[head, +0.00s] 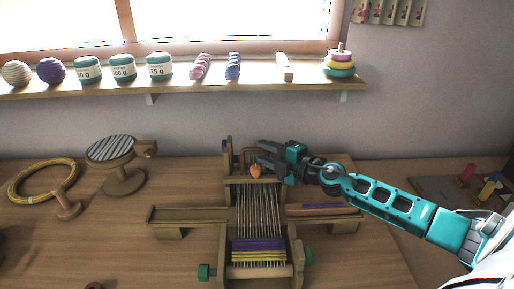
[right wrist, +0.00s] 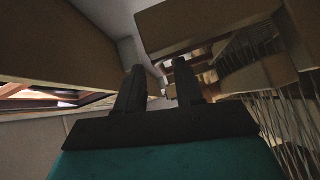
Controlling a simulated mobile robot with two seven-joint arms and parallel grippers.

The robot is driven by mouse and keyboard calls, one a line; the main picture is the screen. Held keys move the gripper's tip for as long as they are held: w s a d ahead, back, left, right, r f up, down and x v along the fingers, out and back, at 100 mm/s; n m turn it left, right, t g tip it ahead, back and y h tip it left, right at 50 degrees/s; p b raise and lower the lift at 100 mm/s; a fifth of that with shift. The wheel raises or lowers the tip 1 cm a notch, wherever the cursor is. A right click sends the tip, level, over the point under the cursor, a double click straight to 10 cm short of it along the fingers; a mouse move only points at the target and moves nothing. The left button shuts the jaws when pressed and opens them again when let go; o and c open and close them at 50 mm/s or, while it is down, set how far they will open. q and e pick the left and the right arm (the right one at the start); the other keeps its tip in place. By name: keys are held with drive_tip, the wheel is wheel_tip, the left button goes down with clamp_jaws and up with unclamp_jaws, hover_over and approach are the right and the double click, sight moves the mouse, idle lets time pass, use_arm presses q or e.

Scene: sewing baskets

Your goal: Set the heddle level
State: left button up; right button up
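The wooden loom (head: 227,245) stands in the middle of the table, with pale warp threads (head: 258,208) and a purple and yellow woven band (head: 258,250) at its front. A frame-like part that may be the heddle stands at the loom's far end, partly hidden by my right gripper (head: 262,154). I cannot tell whether it is level. My right gripper reaches in from the right above the far end, fingers apart, beside an orange knob (head: 255,171). In the right wrist view the fingers (right wrist: 160,72) are apart, with wooden loom parts and threads (right wrist: 285,130) close to the right. My left gripper is out of view.
A round striped stand (head: 115,149), a yellow hoop (head: 43,180) and a wooden peg (head: 66,207) are on the left of the table. A shelf (head: 190,84) with yarn balls and a stacked ring toy (head: 339,62) runs behind. Colored spools (head: 488,187) stand at far right.

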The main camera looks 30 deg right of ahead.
sight(260, 150)
drive_tip(key=shift+x, duration=1.8)
drive_tip(key=shift+c, duration=0.4)
clamp_jaws()
